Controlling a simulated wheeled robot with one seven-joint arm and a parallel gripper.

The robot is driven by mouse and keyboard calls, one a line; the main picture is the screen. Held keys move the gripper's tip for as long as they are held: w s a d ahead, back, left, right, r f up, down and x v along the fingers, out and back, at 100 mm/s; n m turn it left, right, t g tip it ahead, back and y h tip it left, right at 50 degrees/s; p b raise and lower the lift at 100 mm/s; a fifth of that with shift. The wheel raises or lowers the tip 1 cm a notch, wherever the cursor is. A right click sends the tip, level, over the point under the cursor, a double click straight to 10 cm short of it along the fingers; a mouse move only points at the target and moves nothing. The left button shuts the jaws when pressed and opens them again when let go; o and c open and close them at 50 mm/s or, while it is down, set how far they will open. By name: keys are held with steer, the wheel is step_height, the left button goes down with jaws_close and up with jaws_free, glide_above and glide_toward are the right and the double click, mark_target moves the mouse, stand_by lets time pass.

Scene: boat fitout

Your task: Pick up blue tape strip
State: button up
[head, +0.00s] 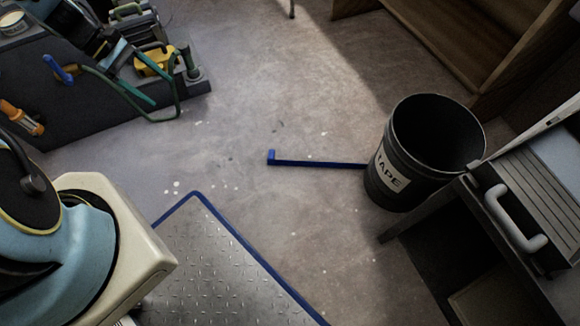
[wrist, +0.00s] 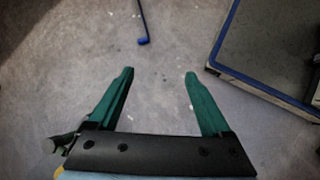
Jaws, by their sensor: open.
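The blue tape strip (head: 318,164) lies on the concrete floor in the head view, left of a black bucket. Its left end is a small raised or folded tab, and its right end meets the bucket's side or passes behind it; I cannot tell which. In the wrist view the strip (wrist: 142,24) shows at the top, its tabbed end toward my gripper. My gripper (wrist: 158,74) has two green fingers spread wide with nothing between them. The strip's tab is beyond the fingertips, slightly left of the middle, and apart from them.
The black bucket (head: 412,188) labelled TAPE stands open at the right. A metal tread plate edged in blue (head: 215,262) lies on the floor at the front. Cluttered tools (head: 155,62) fill the upper left. Floor around the strip's tab is clear.

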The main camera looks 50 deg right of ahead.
steer(key=s+d+f+n+g+h+b, duration=0.15)
steer(key=d+f+b, duration=0.25)
steer(key=f, duration=0.6)
steer(key=s+d+f+n+g+h+b, duration=0.1)
steer(key=s+d+f+b, duration=0.3)
steer(key=f, duration=0.6)
steer(key=n+g+h+b, duration=0.2)
steer(key=b, duration=0.7)
glide_toward(271, 161)
steer(key=w, duration=0.3)
steer(key=shift+w+d+f, duration=0.1)
steer(key=shift+w+f, duration=0.15)
steer(key=shift+f, duration=0.05)
steer(key=b+x, duration=0.2)
steer(key=x, duration=0.3)
steer(key=shift+s+d+f, duration=0.15)
steer(key=shift+s+d, duration=0.05)
steer(key=shift+s, duration=0.1)
steer(key=b+x, duration=0.2)
steer(key=x, duration=0.3)
steer(key=shift+d+b, duration=0.1)
steer(key=shift+b, duration=0.3)
steer(key=shift+w, duration=0.1)
steer(key=c, duration=1.1)
